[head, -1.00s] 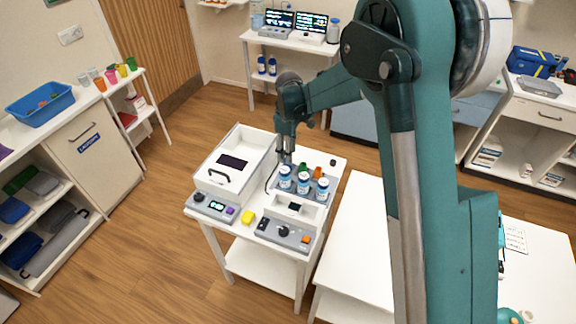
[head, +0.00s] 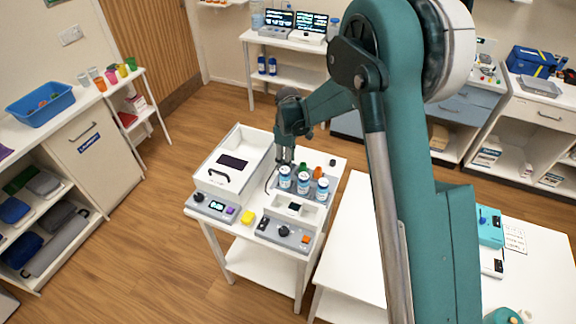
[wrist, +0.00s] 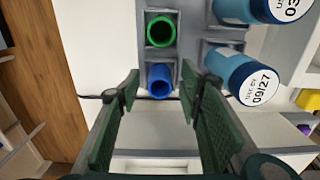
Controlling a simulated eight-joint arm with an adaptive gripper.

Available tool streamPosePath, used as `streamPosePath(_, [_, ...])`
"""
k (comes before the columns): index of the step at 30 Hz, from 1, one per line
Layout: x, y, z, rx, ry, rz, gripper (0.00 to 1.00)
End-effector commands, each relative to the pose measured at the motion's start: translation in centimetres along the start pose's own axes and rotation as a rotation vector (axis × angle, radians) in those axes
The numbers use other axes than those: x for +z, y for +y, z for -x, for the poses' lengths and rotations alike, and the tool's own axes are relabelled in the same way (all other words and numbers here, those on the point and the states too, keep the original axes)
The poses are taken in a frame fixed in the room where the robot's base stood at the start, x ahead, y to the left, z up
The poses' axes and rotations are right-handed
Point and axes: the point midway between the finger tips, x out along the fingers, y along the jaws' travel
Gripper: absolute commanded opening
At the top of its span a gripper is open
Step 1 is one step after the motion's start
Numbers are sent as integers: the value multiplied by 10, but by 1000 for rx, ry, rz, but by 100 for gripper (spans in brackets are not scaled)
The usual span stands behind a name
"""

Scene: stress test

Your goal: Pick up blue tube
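The blue tube (wrist: 160,82) shows in the wrist view as an open-topped tube in a grey rack (wrist: 185,62). My gripper (wrist: 162,97) is open there, one green finger to each side below the tube in the picture, with nothing held. A green tube (wrist: 160,32) stands just above the blue one in that view. In the head view my gripper (head: 284,164) is at the rack's left end, beside the white-capped bottles (head: 303,182). The blue tube cannot be made out there.
Blue bottles with white labelled lids (wrist: 240,78) stand close to the right in the wrist view. In the head view a white bin with a handle (head: 232,163) is left of my gripper. An orange-topped tube (head: 317,172) stands behind the bottles.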

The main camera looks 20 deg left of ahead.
Motion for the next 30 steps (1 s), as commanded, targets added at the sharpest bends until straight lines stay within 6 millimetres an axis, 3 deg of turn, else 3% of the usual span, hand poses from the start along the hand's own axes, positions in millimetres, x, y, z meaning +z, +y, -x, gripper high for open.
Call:
streamPosePath(10, [0, 0, 0, 0, 0, 0, 37])
streamPosePath(17, [0, 0, 0, 0, 0, 0, 11])
streamPosePath(30, [0, 0, 4, 0, 0, 0, 10])
